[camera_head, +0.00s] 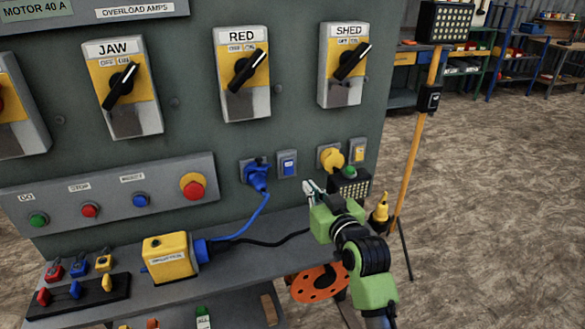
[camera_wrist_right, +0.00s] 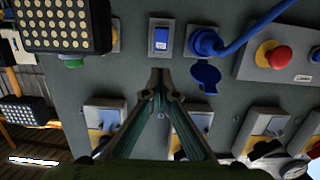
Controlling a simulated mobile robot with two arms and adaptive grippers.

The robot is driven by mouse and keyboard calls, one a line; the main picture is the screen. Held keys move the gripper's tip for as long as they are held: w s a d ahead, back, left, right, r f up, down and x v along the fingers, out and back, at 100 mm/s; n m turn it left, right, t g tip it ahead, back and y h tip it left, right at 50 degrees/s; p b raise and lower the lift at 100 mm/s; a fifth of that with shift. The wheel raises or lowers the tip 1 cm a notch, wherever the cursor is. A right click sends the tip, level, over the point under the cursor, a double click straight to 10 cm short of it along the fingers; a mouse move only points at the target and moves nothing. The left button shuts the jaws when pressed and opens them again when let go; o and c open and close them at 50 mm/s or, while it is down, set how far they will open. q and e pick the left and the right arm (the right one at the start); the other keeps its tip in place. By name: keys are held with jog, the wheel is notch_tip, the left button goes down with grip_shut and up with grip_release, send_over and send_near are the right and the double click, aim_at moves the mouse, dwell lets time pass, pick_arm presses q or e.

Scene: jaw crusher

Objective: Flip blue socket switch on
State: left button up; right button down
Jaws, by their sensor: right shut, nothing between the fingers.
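The blue socket switch (camera_head: 287,164) is a blue rocker in a small grey plate on the panel. It also shows in the right wrist view (camera_wrist_right: 161,38), just beyond my fingertips. The blue socket (camera_head: 257,170) beside it has a blue plug and cable in it; it shows in the wrist view (camera_wrist_right: 205,42) with its round blue lid hanging. My right gripper (camera_head: 310,187) is shut and empty, a little below and right of the switch in the head view. In the wrist view its fingertips (camera_wrist_right: 160,74) point at the panel near the switch. Contact cannot be told. My left gripper is not in view.
A yellow socket (camera_head: 331,157) and yellow switch (camera_head: 358,150) sit to the right. A dark block with pale dots (camera_wrist_right: 62,25) shows close by in the wrist view. A shelf below holds a yellow box (camera_head: 169,257) with a blue connector and padlocks. Rotary switches line the panel above.

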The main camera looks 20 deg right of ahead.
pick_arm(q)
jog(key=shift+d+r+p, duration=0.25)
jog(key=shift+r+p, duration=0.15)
pick_arm(e)
send_near(289, 163)
jog(key=w, duration=0.4)
jog(key=w+f, duration=0.1)
jog(key=w, duration=0.2)
jog(key=shift+a+f, duration=0.1)
jog(key=shift+a, duration=0.1)
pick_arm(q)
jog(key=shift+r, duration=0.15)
